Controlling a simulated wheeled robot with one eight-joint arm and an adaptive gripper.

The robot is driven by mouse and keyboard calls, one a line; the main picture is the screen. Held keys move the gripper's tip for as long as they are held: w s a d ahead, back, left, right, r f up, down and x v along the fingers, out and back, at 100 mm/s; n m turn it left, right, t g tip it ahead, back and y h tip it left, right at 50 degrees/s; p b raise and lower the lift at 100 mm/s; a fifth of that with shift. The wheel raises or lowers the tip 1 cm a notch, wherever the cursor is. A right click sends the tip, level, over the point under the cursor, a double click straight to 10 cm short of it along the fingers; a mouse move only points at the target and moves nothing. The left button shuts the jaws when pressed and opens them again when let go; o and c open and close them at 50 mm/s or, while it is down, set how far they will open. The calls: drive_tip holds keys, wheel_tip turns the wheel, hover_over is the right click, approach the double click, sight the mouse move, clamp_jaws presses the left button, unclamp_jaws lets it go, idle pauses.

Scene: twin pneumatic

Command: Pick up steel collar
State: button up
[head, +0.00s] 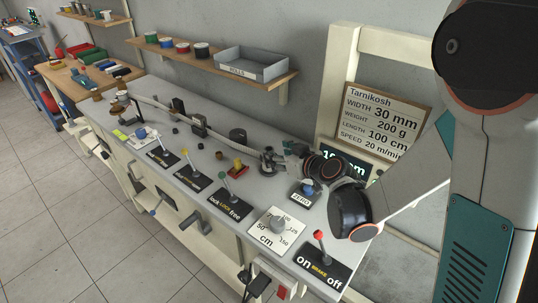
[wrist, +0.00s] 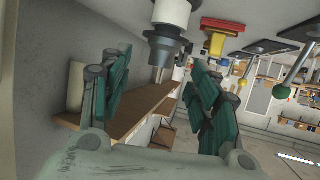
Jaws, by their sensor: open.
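My gripper (wrist: 152,75) is open, its two teal fingers apart in the wrist view with nothing clearly held. In the head view my gripper (head: 287,149) is small, low over the bench's right part, beside a grey metal fitting (head: 267,162). In the wrist view a grey and black cylindrical part (wrist: 169,46) with a pale end stands just beyond the fingertips, roughly between them. I cannot tell for certain which part is the steel collar. Small dark round pieces (head: 219,155) lie on the bench left of the gripper.
The grey bench (head: 150,92) carries a dark cylinder (head: 238,135), a yellow and red block (head: 237,167) and a ZERO button box (head: 307,192). Levers with labels and a cm dial (head: 278,225) line the front edge. A shelf with a grey tray (head: 252,68) hangs behind.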

sight(270, 149)
drive_tip(key=b+x, duration=0.2)
drive_tip(key=x, duration=0.3)
drive_tip(key=shift+w+a+r, duration=0.15)
drive_tip(key=c, duration=1.2)
